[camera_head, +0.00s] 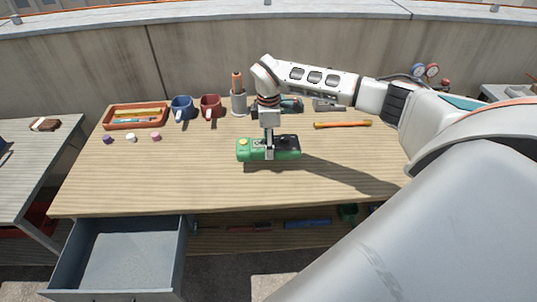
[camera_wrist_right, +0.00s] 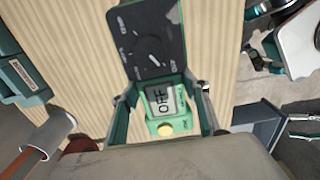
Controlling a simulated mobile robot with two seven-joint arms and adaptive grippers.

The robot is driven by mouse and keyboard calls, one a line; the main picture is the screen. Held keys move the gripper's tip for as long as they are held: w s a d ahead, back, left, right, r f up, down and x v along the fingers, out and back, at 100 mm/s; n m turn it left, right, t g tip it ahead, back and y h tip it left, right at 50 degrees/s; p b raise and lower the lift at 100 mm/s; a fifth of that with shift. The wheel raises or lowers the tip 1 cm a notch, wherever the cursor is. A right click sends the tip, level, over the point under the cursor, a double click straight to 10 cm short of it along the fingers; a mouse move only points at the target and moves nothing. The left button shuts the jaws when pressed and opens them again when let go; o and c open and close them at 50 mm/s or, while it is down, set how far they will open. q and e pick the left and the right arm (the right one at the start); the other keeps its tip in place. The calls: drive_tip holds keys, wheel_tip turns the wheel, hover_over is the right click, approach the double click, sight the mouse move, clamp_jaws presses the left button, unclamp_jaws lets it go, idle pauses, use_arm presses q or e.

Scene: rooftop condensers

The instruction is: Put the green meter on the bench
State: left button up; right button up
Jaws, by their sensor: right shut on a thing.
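The green meter (camera_head: 290,149), with a black face and a yellow button, is over the middle of the wooden bench (camera_head: 200,185) in the head view. My right gripper (camera_head: 269,152) comes down from above and is shut across the meter. In the right wrist view the meter (camera_wrist_right: 158,102) lies between the two fingers, its display reading OFF and its dial face pointing away from the palm. I cannot tell whether its underside touches the bench top or is just above it. My left gripper is not in view.
An orange-handled tool (camera_head: 343,125) lies right. Small caps lie left. A drawer (camera_head: 120,258) is open below. The front bench top is clear.

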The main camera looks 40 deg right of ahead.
drive_tip(key=shift+f, duration=2.5)
drive_tip(key=o, duration=1.5)
drive_tip(key=shift+f, duration=0.15)
